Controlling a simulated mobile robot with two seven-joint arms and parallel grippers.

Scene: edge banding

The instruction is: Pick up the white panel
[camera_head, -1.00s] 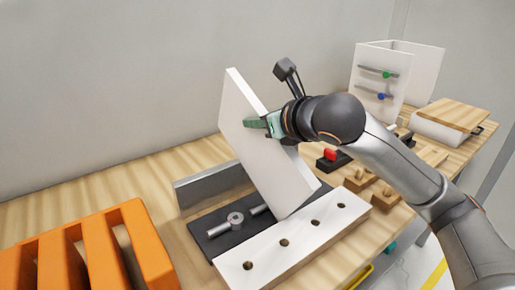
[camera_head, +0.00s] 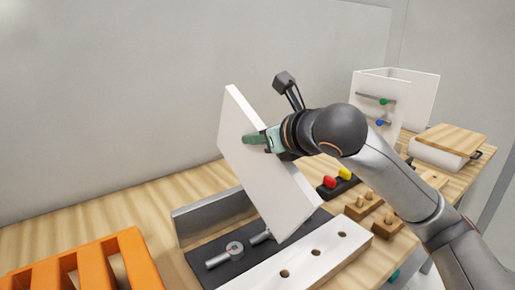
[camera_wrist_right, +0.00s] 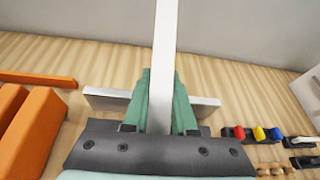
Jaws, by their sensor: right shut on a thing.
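The white panel (camera_head: 262,178) is a flat board held tilted above the bench in the head view. It also shows edge-on in the right wrist view (camera_wrist_right: 164,60). My right gripper (camera_head: 262,140) is shut on the panel near its upper right edge. In the right wrist view its green fingers (camera_wrist_right: 161,105) press on both faces of the panel. The panel's lower corner hangs over the dark fixture and hides part of it. My left gripper is not in view.
Below the panel are a dark base with a roller (camera_head: 234,249), a metal fence (camera_head: 212,213) and a white strip with holes (camera_head: 310,262). An orange slotted rack (camera_head: 128,258) stands at left. Red and yellow pieces (camera_head: 337,178), wooden blocks and a white box (camera_head: 378,95) are at right.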

